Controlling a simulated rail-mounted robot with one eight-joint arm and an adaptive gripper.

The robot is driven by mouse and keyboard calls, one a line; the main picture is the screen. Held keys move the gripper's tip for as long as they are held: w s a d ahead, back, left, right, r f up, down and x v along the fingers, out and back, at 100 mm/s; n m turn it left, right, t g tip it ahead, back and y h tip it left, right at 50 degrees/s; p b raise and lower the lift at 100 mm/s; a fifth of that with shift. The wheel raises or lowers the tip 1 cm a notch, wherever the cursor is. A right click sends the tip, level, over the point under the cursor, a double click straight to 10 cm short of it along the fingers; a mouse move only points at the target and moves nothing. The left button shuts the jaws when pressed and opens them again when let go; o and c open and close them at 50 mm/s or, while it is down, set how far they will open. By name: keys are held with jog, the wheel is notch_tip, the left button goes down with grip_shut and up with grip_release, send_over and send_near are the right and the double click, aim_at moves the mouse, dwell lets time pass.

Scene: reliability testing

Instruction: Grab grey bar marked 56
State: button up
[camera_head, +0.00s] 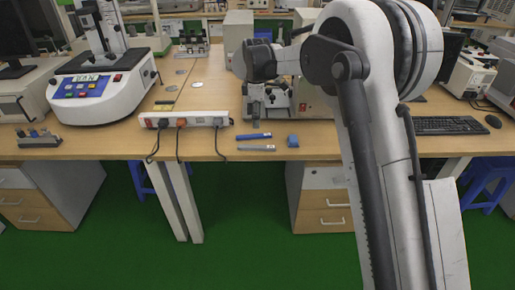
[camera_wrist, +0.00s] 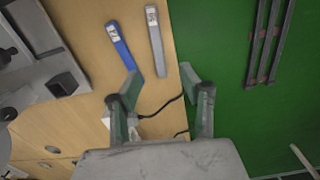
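The grey bar (camera_head: 257,148) lies flat near the table's front edge, just in front of a blue bar (camera_head: 254,137). In the wrist view the grey bar (camera_wrist: 156,45) lies to the right of the blue bar (camera_wrist: 122,44). Each bar has a white label, too small to read surely. My gripper (camera_wrist: 160,75) is open and empty. In the wrist picture its fingertips appear on either side of the grey bar's lower end. I cannot tell the height gap. In the head view the fingers are hard to make out against the equipment behind.
A power strip (camera_head: 186,120) with plugged cables lies left of the bars. A small blue block (camera_head: 292,140) lies to their right. A white instrument (camera_head: 108,84) stands at the left, a keyboard (camera_head: 449,125) at the right. The table edge is close to the grey bar.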

send_over(257, 146)
jog(key=f, duration=0.5)
jog(key=f+b, duration=0.1)
jog(key=f, duration=0.1)
jog(key=shift+s+f, duration=0.25)
jog(key=shift+f, duration=0.1)
jog(key=shift+w+a+f+b, duration=0.1)
jog(key=shift+w+f+b, duration=0.1)
jog(key=shift+f, duration=1.1)
jog(key=shift+w+f+b, duration=0.1)
jog(key=shift+f+b, duration=0.1)
jog(key=shift+f, duration=1.05)
grip_shut()
